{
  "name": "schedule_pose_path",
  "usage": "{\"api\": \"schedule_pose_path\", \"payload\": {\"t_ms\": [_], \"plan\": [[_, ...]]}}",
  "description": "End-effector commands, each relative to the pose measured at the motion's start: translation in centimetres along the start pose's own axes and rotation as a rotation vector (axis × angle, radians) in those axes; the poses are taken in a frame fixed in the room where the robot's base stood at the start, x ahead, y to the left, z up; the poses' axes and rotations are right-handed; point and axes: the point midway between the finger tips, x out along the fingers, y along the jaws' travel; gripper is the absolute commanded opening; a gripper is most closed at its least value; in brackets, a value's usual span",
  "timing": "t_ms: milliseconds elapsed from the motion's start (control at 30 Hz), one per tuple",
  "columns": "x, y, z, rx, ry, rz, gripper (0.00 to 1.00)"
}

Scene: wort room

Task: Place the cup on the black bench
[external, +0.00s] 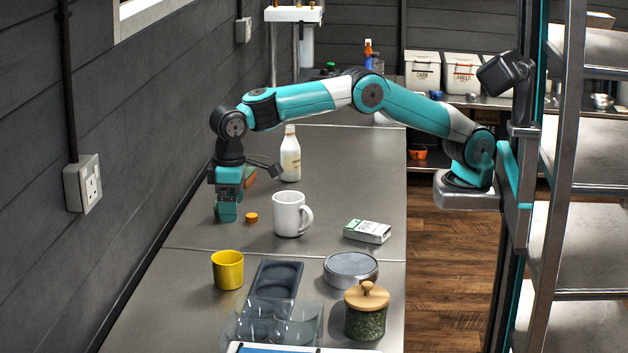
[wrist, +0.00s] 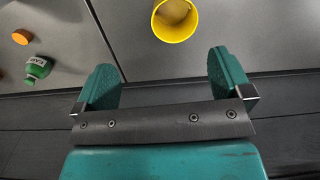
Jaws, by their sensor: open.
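A yellow cup (external: 228,270) stands upright on the long dark-grey bench (external: 205,308), left of a dark tray. It also shows in the wrist view (wrist: 175,18), beyond the fingers at the top. A white mug (external: 288,213) with its handle to the right stands farther back. My gripper (external: 228,215) points down over the bench near the wall, behind the yellow cup and left of the mug. In the wrist view its two teal fingers (wrist: 165,66) are apart with nothing between them. No separate black bench is clear.
An orange cap (external: 251,217) lies beside my gripper; it also shows with a small green bottle (wrist: 38,68) in the wrist view. A cream bottle (external: 290,155), white box (external: 368,231), round tin (external: 350,268), dark tray (external: 275,282) and lidded jar (external: 366,312) stand around.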

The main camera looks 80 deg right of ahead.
Motion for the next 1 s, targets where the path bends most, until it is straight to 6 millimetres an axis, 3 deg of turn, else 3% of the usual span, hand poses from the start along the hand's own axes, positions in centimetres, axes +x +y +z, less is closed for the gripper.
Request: {"api": "schedule_pose_path", "payload": {"t_ms": [33,100,167,333,433,600,700,833,1000], "plan": [[-2.2,1.4,0.9,-0.031,0.008,-0.013,0.97],[-4.4,3.4,2.9,-0.09,0.015,-0.033,0.97],[-6.0,5.1,5.1,-0.145,0.02,-0.053,0.97],[-9.2,9.5,13.4,-0.287,0.04,-0.126,0.97],[-9.8,11.7,19.4,-0.362,0.057,-0.176,0.97],[-8.9,14.1,29.4,-0.463,0.087,-0.26,0.97],[-7.9,14.6,33.6,-0.5,0.101,-0.297,0.97],[-7.0,14.9,36.6,-0.525,0.112,-0.325,0.97],[-6.7,14.9,37.4,-0.532,0.113,-0.332,0.97]]}}
